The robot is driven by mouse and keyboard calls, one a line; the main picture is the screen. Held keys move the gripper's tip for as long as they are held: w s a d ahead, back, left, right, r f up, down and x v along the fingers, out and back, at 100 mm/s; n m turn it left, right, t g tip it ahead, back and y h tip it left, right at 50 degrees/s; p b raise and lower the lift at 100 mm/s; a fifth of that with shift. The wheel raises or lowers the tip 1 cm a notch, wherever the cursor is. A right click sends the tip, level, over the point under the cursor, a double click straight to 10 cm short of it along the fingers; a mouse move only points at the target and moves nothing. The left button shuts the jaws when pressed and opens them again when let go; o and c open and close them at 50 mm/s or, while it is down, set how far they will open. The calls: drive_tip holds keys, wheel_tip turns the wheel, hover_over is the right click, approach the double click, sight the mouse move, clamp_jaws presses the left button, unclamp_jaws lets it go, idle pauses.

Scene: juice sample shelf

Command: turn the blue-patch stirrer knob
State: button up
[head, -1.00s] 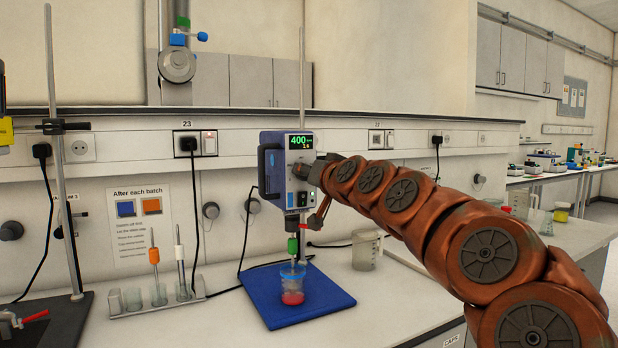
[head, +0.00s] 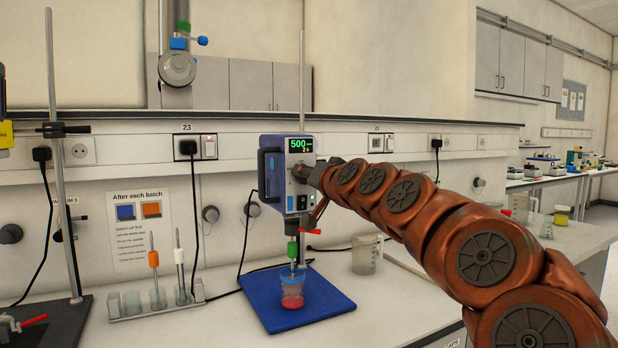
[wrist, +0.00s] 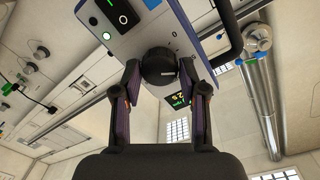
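The stirrer (head: 271,176) is a blue and grey unit on a rod, above a blue mat (head: 262,310). Its green display reads 500 in the head view. Its dark round knob (wrist: 159,68) shows in the wrist view, between the two fingers of my gripper (wrist: 159,72). The fingertips sit against the knob's sides, and I see no clear gap. In the head view my gripper (head: 303,173) reaches the stirrer's front from the right, and the wrist largely hides the knob. A cup of red liquid (head: 292,291) stands on the mat under the green-collared shaft.
A rack with glass tubes and stirring rods (head: 158,301) stands left of the mat. A clear jug (head: 365,254) stands behind its right side. A clamp stand (head: 64,170) is at the far left. The bench right of the mat is mostly free.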

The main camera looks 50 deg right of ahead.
drive_tip(key=o, duration=0.3)
drive_tip(key=shift+s, duration=0.1)
drive_tip(key=v, duration=0.7)
drive_tip(key=shift+s, duration=0.2)
idle(0.8)
